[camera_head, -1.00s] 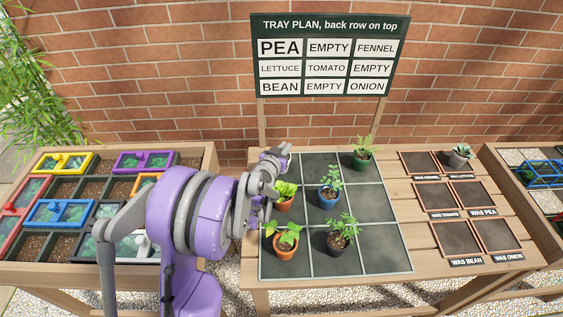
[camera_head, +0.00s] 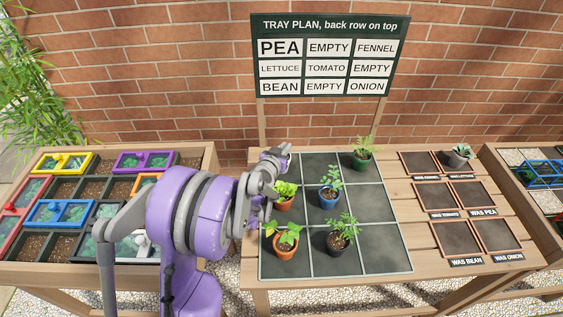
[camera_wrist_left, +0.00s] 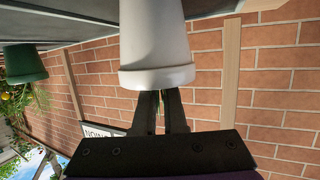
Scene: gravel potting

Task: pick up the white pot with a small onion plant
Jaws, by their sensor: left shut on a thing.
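In the left wrist view, which is upside down, a white pot (camera_wrist_left: 155,45) fills the top middle, its rim toward my gripper. The fingers of my left gripper (camera_wrist_left: 160,100) are shut at its rim. Thin green leaves show between the fingers; most of the plant is hidden. In the head view my left gripper (camera_head: 276,158) is at the back left of the dark tray (camera_head: 383,262). My arm hides the white pot there, and I cannot tell whether it touches the tray. My right gripper is in neither view.
Orange pots (camera_head: 285,250) stand in the tray's left column near my arm. A blue pot (camera_head: 329,196), a black pot (camera_head: 338,243) and a green pot (camera_head: 362,159) stand further right. Empty mats (camera_head: 458,238) lie right of the tray. A sign (camera_head: 330,58) stands behind.

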